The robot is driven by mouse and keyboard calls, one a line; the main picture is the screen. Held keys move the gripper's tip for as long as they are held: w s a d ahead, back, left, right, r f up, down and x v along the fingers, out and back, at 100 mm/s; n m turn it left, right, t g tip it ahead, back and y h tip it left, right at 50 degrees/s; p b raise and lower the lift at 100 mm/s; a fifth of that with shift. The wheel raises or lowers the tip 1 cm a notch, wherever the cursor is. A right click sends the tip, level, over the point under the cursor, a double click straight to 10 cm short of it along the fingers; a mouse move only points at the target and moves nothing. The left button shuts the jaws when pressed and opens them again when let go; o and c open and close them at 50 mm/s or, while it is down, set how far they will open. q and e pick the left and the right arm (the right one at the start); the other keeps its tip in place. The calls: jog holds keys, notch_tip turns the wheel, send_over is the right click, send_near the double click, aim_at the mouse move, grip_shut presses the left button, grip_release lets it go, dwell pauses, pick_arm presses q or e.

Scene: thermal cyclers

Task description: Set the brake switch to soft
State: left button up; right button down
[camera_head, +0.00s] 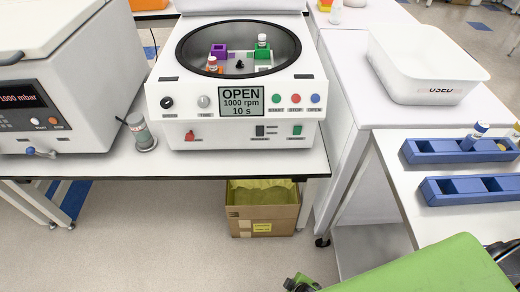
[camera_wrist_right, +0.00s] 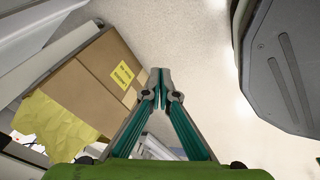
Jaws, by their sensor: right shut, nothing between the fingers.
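The white centrifuge (camera_head: 240,105) stands on the bench with its lid up and its display reading OPEN, 1000 rpm, 10 s. A small black switch (camera_head: 260,131) with tiny labels beside it sits on its lower front panel; it looks like the brake switch, but its setting is too small to read. My right gripper (camera_wrist_right: 160,75) is shut and empty in the wrist view, pointing over the floor near a cardboard box. Only a dark bit of it shows at the bottom edge of the head view, below and well apart from the centrifuge. My left gripper is not in view.
A red switch (camera_head: 190,136) and a green switch (camera_head: 297,130) flank the black one. The cardboard box (camera_head: 262,216) is under the bench. Blue racks (camera_head: 450,151) and a white tub (camera_head: 425,75) are at the right.

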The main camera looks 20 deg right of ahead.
aim_at(260, 136)
jog(key=w+a+r+n+t+h+b, duration=0.1)
jog(key=w+a+r+n+t+b, duration=0.15)
jog(key=w+r, duration=0.6)
jog(key=w+a+r+n+t+b, duration=0.1)
jog(key=w+r+n+t+b, duration=0.3)
jog(key=w, duration=0.7)
pick_arm(q)
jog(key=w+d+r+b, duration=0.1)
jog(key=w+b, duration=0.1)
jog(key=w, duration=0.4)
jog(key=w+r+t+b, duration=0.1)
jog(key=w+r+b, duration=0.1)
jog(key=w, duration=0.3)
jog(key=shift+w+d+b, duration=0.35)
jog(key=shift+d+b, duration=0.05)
jog(key=shift+b, duration=0.05)
pick_arm(e)
jog(key=w+r+t+h, duration=0.1)
jog(key=w+r+t, duration=0.1)
jog(key=r, duration=1)
jog(key=w+r+t+h, duration=0.2)
jog(key=w+r+t, duration=0.1)
jog(key=r, duration=1)
jog(key=shift+w, duration=0.5)
